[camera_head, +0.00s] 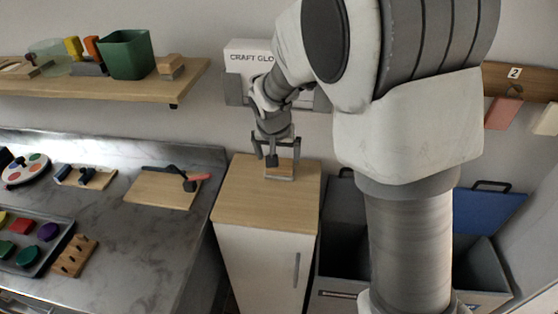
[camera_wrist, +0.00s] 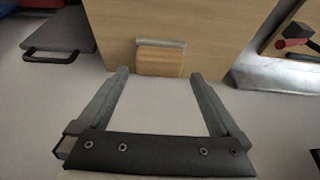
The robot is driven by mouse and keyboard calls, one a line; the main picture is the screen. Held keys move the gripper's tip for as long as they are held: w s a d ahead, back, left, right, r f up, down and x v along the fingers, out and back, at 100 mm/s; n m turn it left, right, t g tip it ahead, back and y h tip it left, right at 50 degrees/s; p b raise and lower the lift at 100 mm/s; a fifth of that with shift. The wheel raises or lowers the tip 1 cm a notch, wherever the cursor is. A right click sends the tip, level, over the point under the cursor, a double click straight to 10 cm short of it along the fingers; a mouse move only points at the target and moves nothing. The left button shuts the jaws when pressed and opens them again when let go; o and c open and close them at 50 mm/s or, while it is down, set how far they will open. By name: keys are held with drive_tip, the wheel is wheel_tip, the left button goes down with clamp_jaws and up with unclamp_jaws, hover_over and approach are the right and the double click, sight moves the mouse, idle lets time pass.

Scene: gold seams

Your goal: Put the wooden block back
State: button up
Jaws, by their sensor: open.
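A small wooden block (camera_wrist: 160,62) with a grey strip along one side lies on the wooden top of the white cabinet (camera_head: 240,200). In the wrist view it sits just beyond my fingertips, in line with the space between them. My gripper (camera_head: 277,158) is open above the cabinet top, with nothing held. It also shows in the wrist view (camera_wrist: 157,74), its two fingers apart, wider than the block. In the head view the block is partly hidden by the gripper. Another small wooden piece (camera_head: 171,66) stands at the right end of the wall shelf (camera_head: 120,88).
A green bin (camera_head: 126,55) stands on the shelf. The marble counter (camera_head: 130,240) at left carries a cutting board (camera_head: 155,190) with a dark-headed tool, a peg block (camera_head: 74,256) and a paint tray (camera_head: 30,262). Bins (camera_head: 480,272) stand right of the cabinet.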

drive_tip(key=s+d+r, duration=0.4)
drive_tip(key=s+r, duration=0.3)
drive_tip(key=s+d+r, duration=0.4)
drive_tip(key=s+r, duration=0.2)
drive_tip(key=r, duration=0.1)
drive_tip(key=s+d+r+n+t, duration=0.1)
drive_tip(key=s+d+n, duration=0.1)
drive_tip(key=s, duration=1.2)
drive_tip(key=shift+d+r+y, duration=0.15)
drive_tip(key=shift+d+y, duration=0.25)
drive_tip(key=shift+d, duration=0.3)
drive_tip(key=shift+p, duration=0.3)
wheel_tip(320, 180, up, 5)
drive_tip(key=p, duration=0.5)
drive_tip(key=shift+r, duration=0.2)
